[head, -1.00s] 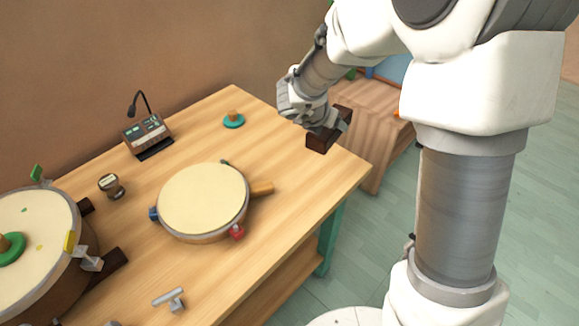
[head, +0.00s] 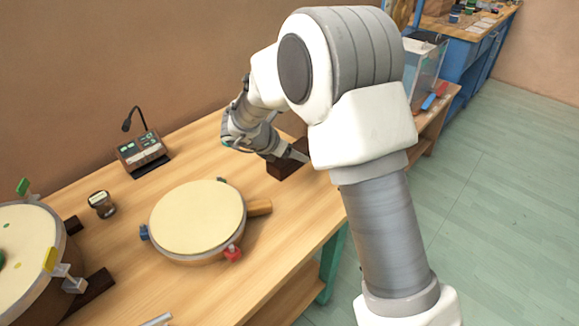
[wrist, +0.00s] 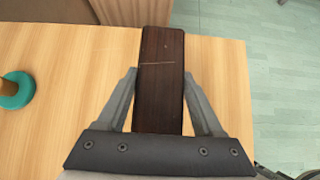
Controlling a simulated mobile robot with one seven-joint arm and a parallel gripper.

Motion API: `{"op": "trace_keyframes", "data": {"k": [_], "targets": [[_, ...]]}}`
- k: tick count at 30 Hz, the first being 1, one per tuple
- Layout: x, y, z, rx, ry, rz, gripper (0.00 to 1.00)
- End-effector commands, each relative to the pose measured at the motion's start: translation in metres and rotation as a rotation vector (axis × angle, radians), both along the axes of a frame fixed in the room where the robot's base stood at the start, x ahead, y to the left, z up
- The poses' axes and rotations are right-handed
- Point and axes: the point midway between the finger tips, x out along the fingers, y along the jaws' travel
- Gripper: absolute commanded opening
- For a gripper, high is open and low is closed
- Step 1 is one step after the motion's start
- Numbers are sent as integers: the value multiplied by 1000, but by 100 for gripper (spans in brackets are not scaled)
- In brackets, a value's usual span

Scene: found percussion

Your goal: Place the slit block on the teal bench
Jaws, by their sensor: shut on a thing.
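The slit block is a long dark brown wooden block (head: 284,170) at the far right end of the teal bench. In the wrist view the block (wrist: 160,50) has a thin pale slit line across its top. My gripper (head: 298,157) is shut on it, with one finger on each long side in the wrist view (wrist: 160,88). The teal bench has a pale wood top (head: 270,215) and a teal leg (head: 331,268). The block is over the bench top, very low; I cannot tell whether it touches. My arm hides part of it in the head view.
A round drum (head: 197,218) with a wooden handle stands left of the block. A larger drum (head: 22,255), a small jar (head: 102,204) and a device with a microphone (head: 143,152) are farther left. A teal disc with a peg (wrist: 14,90) is left of the block.

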Motion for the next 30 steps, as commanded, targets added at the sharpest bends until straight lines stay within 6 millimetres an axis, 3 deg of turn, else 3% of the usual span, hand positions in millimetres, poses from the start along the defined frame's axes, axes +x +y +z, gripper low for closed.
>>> {"op": "trace_keyframes", "data": {"k": [7,15,26,27,30], "targets": [[11,10,-12,-1,0,1,0],[10,9,-48,-2,1,1,0],[10,9,-52,-1,-2,1,0],[10,9,-51,-1,-1,0,72],[10,9,-51,-1,0,1,90]]}}
